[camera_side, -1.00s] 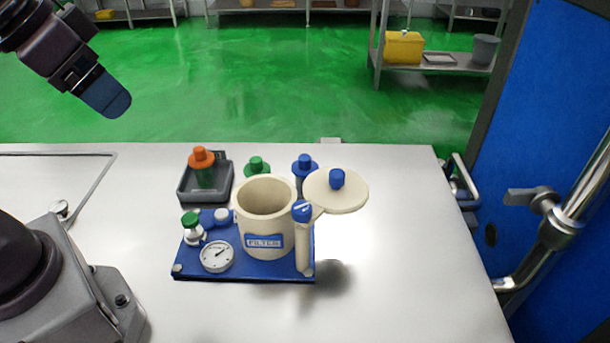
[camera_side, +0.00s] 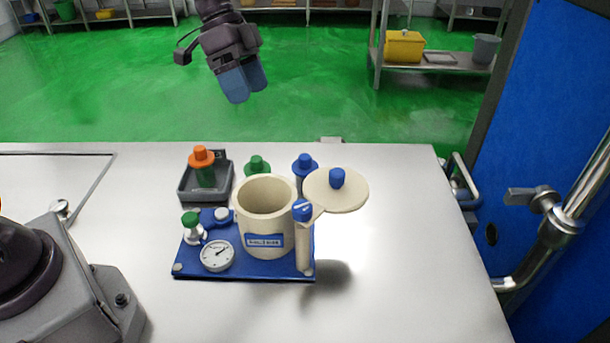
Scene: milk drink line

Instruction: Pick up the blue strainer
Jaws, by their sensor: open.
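The blue strainer (camera_side: 305,165) stands on the steel table behind the cream filter pot, with its blue knobbed top showing. Its lower part is mostly hidden by the pot and the lid. The filter pot (camera_side: 265,220) is open at the top and sits on a blue base plate (camera_side: 190,267). Its round cream lid (camera_side: 345,198), with a blue knob, is swung out to the right on a post. My gripper (camera_side: 248,90) is open and empty, with blue fingers pointing down. In the picture it is above and left of the blue strainer, well clear of the table items.
A green-topped strainer (camera_side: 257,166) stands left of the blue one. An orange-topped one (camera_side: 201,158) is in a grey tray (camera_side: 190,195). A dial gauge (camera_side: 217,256) and a green-capped valve (camera_side: 192,226) are on the base plate. The table's right side is clear.

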